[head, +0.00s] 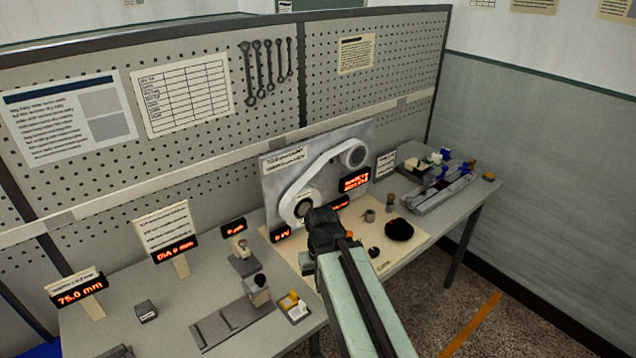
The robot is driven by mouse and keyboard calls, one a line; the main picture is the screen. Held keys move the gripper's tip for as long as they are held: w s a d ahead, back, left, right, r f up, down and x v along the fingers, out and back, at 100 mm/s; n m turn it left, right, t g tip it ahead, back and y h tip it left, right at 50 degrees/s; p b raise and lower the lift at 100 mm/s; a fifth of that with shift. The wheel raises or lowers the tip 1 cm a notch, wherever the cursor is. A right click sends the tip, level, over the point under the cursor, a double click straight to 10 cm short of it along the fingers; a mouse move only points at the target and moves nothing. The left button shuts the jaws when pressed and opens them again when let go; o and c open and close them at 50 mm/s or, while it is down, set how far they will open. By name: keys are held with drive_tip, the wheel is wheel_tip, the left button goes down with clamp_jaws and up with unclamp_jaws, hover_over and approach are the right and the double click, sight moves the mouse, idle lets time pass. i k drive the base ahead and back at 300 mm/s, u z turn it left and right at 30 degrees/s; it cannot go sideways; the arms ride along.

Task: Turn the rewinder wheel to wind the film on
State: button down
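An upright grey panel (277,186) stands on the table against the pegboard. It bears a lower-left round wheel (304,203) and an upper-right round wheel (355,154). A pale band (318,168) runs between the two wheels. I cannot tell for certain which is the rewinder wheel. My gripper (323,218) is the dark end of my pale green arm, in front of the panel at its lower middle. It overlaps the lower wheel's right edge in the picture; contact cannot be told. Its fingers are too dark and small to read.
Red-lit displays (354,181) sit at the panel's lower right. A black round object (399,229) and small cylinders lie right of my arm. A rail fixture (437,191) is farther right. Left are a slide rail (230,318), a small stand (242,258) and sign cards (166,232).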

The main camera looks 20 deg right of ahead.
sight(399, 229)
drive_tip(key=u, duration=0.8)
drive_tip(key=k, duration=1)
drive_tip(key=z, duration=1.05)
drive_tip(key=i, duration=1)
drive_tip(key=u, duration=0.05)
